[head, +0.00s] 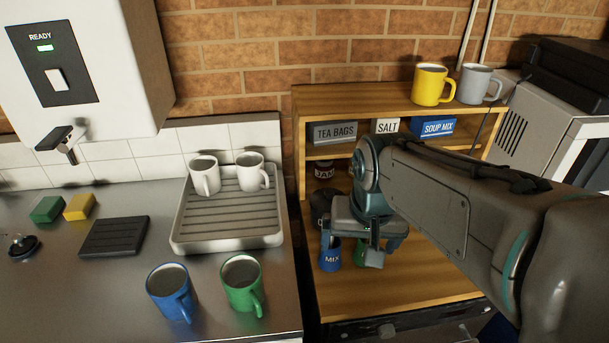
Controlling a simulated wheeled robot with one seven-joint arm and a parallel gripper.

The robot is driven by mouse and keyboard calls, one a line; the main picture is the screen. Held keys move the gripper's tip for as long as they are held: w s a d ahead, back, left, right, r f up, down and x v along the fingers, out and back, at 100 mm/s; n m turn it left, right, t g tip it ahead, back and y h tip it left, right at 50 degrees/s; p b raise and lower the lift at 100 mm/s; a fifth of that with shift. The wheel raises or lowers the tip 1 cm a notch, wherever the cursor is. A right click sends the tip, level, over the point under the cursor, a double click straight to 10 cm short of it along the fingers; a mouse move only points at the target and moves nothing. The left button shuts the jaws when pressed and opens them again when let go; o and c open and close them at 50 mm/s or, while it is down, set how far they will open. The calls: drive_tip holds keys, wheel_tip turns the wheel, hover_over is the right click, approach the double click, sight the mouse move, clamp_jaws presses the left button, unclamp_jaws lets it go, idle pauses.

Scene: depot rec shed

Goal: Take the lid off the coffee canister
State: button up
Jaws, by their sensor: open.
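My gripper (367,236) is open and points down in front of the wooden shelf unit. A dark rounded container (319,205) stands just left of and behind it, mostly hidden by my gripper. I cannot read its label, so I cannot tell whether it is the coffee canister, and no lid shows clearly. A blue container marked MIX (330,258) and a green item (362,256) show just below my gripper, partly covered by it. I see no hold on anything.
The wooden shelf unit (440,285) has a clear front surface. A jam jar (324,170), tea bags box (335,132) and soup mix box (433,127) stand further back. Blue (172,293) and green (242,286) mugs stand left; a drying tray (228,240) holds two white mugs.

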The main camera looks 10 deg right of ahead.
drive_tip(key=w+r+m+g, duration=0.1)
drive_tip(key=w+r+m, duration=0.35)
drive_tip(key=w, duration=0.65)
drive_tip(key=m+g+h, duration=0.1)
drive_tip(key=m, duration=0.6)
approach(329, 192)
drive_tip(key=shift+h, duration=0.3)
drive_tip(key=f, duration=0.4)
drive_tip(key=shift+w+d+f, duration=0.1)
drive_tip(key=shift+w+f, duration=0.1)
drive_tip(key=shift+w, duration=0.1)
drive_tip(key=shift+w+d+f+p, duration=0.15)
drive_tip(key=shift+f+p, duration=0.1)
drive_tip(key=shift+f, duration=1.1)
drive_tip(key=shift+d+f+p, duration=0.15)
drive_tip(key=shift+f+p, duration=0.1)
drive_tip(key=shift+f, duration=1.05)
drive_tip(key=c, duration=1.2)
drive_tip(key=shift+c, duration=1.3)
drive_tip(key=shift+f, duration=0.1)
